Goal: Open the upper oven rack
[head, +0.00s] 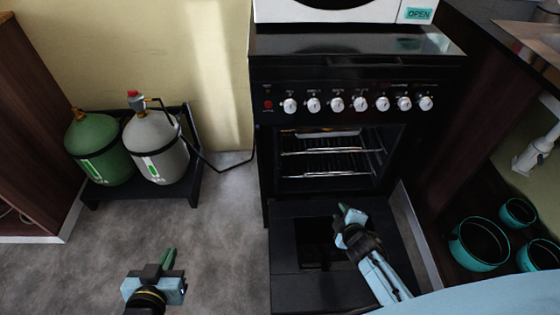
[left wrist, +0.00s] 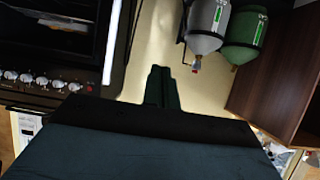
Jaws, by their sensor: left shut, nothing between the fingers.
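The black oven (head: 262,160) stands with its door (head: 290,280) folded down and its cavity exposed. Inside, the upper rack (head: 325,152) and the lower rack (head: 325,176) are wire shelves with pale front bars, one above the other. My left gripper (head: 169,258) is shut and empty over the floor, left of the oven and apart from it. Its fingers (left wrist: 162,88) also show in the left wrist view, with the oven (left wrist: 50,45) at the left. My right gripper (head: 345,208) is over the lowered door, in front of and below the racks, touching neither; its finger gap is unclear.
A green gas cylinder (head: 98,150) and a grey one (head: 155,148) stand on a low black stand at the left. A row of white knobs (head: 337,104) is above the cavity. Teal pots (head: 478,245) sit at the right.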

